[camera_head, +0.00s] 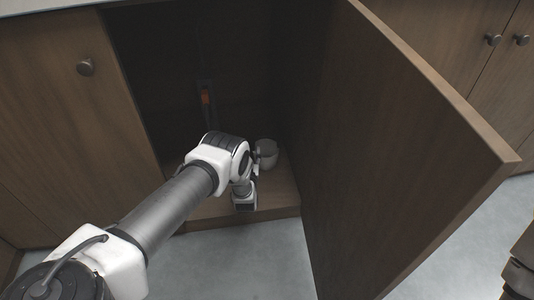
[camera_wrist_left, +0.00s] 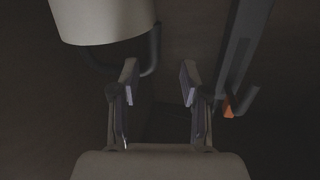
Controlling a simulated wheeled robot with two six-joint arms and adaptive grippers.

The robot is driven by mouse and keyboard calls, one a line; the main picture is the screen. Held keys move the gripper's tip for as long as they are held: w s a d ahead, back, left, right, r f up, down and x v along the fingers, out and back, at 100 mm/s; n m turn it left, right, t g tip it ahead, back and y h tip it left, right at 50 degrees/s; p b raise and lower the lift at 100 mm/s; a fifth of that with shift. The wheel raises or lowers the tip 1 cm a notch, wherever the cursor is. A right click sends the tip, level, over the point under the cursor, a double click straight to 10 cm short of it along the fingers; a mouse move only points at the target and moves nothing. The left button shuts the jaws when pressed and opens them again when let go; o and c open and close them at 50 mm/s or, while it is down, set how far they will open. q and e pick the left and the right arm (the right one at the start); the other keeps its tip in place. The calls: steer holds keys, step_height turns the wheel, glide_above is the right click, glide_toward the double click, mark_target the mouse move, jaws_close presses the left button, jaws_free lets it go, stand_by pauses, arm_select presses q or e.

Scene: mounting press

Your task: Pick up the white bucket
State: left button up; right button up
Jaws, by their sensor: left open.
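The white bucket (camera_head: 266,152) stands on the floor of the open cabinet, just right of my left wrist in the head view. In the left wrist view the bucket (camera_wrist_left: 103,18) fills the upper left, and its dark curved handle (camera_wrist_left: 152,52) shows beside and below it. My left gripper (camera_wrist_left: 159,82) is open, with nothing between its fingers. The left fingertip is close to the handle; I cannot tell whether they touch. In the head view my left arm hides most of the gripper. My right gripper is not in view.
A dark upright tool with an orange part (camera_head: 206,97) is at the cabinet's back; its orange piece (camera_wrist_left: 228,107) is right of my fingers in the wrist view. The open cabinet door (camera_head: 400,150) stands to the right. The grey floor (camera_head: 240,262) in front is clear.

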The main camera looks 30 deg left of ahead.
arm_select(q)
steer(key=b+x, duration=0.2)
steer(key=x, duration=0.1)
steer(key=f+b+x, duration=0.1)
steer(key=b+x, duration=0.1)
steer(key=shift+w+d, duration=0.2)
steer(key=shift+d, duration=0.1)
steer(key=shift+r, duration=0.2)
jaws_close()
steer(key=shift+r+p, duration=0.1)
steer(key=shift+p, duration=0.2)
